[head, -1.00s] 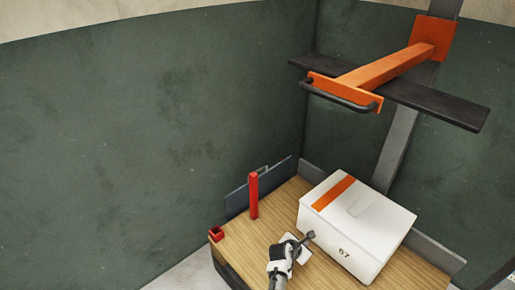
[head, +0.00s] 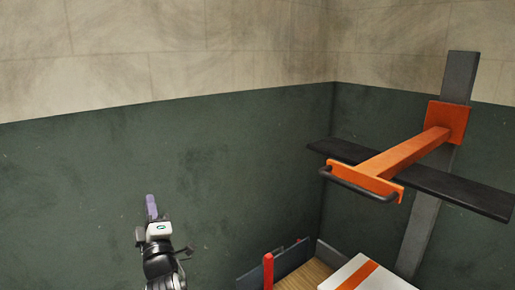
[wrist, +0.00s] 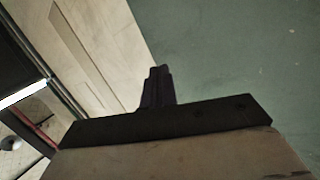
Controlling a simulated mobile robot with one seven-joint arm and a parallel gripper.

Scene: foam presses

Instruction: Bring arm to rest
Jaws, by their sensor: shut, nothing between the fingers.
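My gripper (head: 151,207) is raised in the lower left of the head view, in front of the green wall and pointing up. Its fingers are together with nothing between them. In the wrist view the dark closed fingers (wrist: 158,86) show against the wall, touching nothing. My gripper is well to the left of the press and the table, clear of both.
The orange press arm (head: 400,158) with its black handle stands at the right. Below it are a white box (head: 345,275) with an orange stripe, a red post (head: 268,270) and a wooden table (head: 312,275), mostly cut off. Space around my gripper looks free.

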